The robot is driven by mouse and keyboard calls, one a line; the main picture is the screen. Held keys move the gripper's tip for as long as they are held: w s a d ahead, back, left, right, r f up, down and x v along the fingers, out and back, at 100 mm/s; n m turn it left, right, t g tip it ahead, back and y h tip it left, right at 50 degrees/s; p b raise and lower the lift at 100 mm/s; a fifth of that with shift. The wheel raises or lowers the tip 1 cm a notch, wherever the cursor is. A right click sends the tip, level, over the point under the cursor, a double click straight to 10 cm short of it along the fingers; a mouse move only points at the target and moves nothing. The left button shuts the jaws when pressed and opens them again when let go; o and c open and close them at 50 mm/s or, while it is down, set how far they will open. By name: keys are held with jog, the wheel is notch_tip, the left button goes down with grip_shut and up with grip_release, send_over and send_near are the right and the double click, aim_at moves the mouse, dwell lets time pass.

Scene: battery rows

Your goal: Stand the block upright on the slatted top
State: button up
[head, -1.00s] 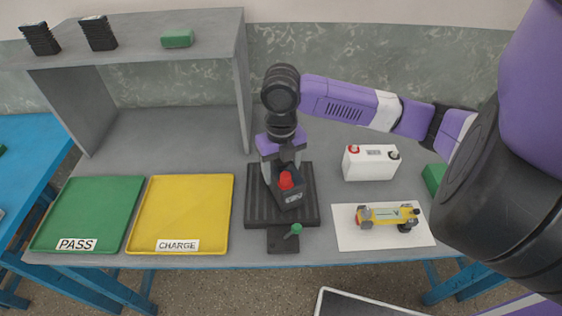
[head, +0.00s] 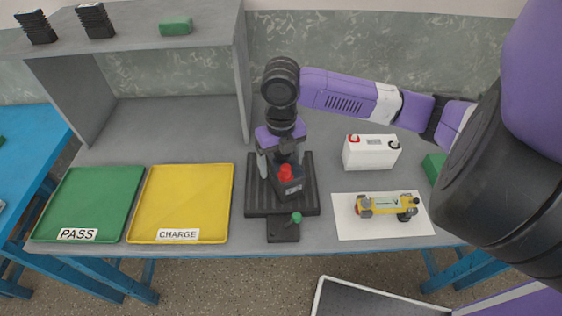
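The block (head: 289,188) is dark, with a red cap on top and a small pale label on its front face. It stands on the black slatted top (head: 309,205), cap up and turned at an angle; it looks upright. My gripper (head: 281,168) is directly above and around the block's upper part, pointing down. Its pale fingers are spread, with the left one visibly clear of the block. The right finger is partly hard to make out, so contact there is unclear.
A small dark box with a green knob (head: 284,230) adjoins the slatted top's front. A white battery (head: 371,153) and a toy car (head: 387,205) on a white sheet lie right. Green (head: 85,205) and yellow (head: 182,205) trays lie left. A grey shelf (head: 243,80) stands behind left.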

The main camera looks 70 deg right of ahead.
notch_tip(320, 180, up, 12)
jog(key=shift+r, duration=0.1)
jog(key=w+a+r+m+t+y, duration=0.1)
jog(key=w+a+t+y, duration=0.15)
jog(key=w+a, duration=0.5)
jog(key=w+a+r+m+t+y, duration=0.15)
jog(key=w+a+t, duration=0.25)
jog(key=w+a, duration=0.4)
jog(key=w+a+r+m+t+y, duration=0.1)
jog(key=w+a+r+m+t, duration=0.35)
jog(key=a+m, duration=0.2)
jog(key=w+a+r+m+t+y, duration=0.2)
jog(key=w+a+r+m+t, duration=0.3)
jog(key=a, duration=0.3)
jog(key=s+a+f+m+h, duration=0.2)
jog(key=s+f+m+h, duration=0.6)
jog(key=s+f+m, duration=0.75)
jog(key=s+d+f+n, duration=0.1)
jog(key=s+d, duration=0.1)
jog(key=s, duration=0.8)
jog(key=s+d+f+n+g+y, duration=0.1)
jog(key=s+d+n, duration=0.1)
jog(key=s, duration=0.8)
jog(key=shift+s+f, duration=0.15)
jog(key=shift+f, duration=0.05)
